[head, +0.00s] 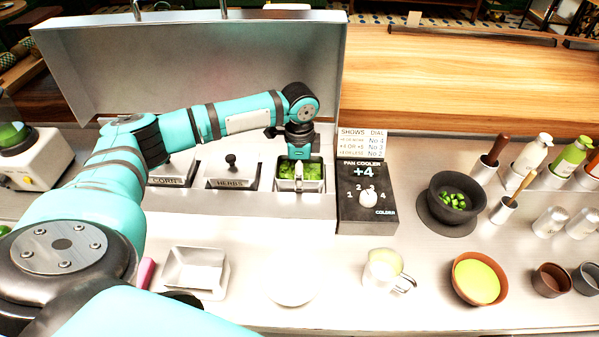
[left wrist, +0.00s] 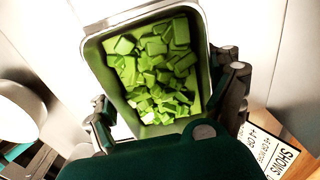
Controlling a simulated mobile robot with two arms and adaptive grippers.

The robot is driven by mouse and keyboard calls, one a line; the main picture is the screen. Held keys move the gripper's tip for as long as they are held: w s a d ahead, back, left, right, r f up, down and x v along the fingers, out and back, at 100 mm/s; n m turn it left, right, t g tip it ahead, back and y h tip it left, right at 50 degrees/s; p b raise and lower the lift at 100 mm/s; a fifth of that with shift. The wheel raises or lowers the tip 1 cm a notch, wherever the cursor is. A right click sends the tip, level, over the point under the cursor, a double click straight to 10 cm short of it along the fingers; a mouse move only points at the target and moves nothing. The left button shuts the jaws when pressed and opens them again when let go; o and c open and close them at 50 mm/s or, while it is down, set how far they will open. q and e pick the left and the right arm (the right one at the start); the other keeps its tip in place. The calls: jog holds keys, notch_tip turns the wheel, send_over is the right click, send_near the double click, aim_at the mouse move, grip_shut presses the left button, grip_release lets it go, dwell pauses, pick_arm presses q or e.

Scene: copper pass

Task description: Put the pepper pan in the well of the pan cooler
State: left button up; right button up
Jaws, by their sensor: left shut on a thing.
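The pepper pan (head: 313,187), a small metal pan of chopped green pieces, is at the right end of the pan cooler's row, right of the lidded herbs well (head: 232,175). My left gripper (head: 299,162) comes down over it from above and is shut on it. In the left wrist view the pan (left wrist: 92,62) shows with a gripper finger on each side. I cannot tell how deep it sits in the well, as the opening around it is mostly hidden. My right gripper is not in view.
The cooler's tall steel lid (head: 215,60) stands open behind. The dial box (head: 367,200), reading +4, adjoins on the right. An empty pan (head: 222,285), a metal jug (head: 378,275), a dark mortar (head: 440,207) and a bowl of green liquid (head: 458,288) stand on the counter.

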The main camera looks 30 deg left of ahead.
pick_arm(q)
jog(key=shift+s+d+f, duration=0.15)
jog(key=shift+s+f, duration=0.25)
jog(key=shift+f, duration=0.25)
jog(key=o, duration=1.4)
jog(key=shift+f, duration=0.1)
jog(key=shift+w+r, duration=0.25)
jog(key=shift+r, duration=0.3)
jog(key=r, duration=1.2)
jog(key=shift+w+a, duration=0.1)
jog(key=shift+a, duration=0.1)
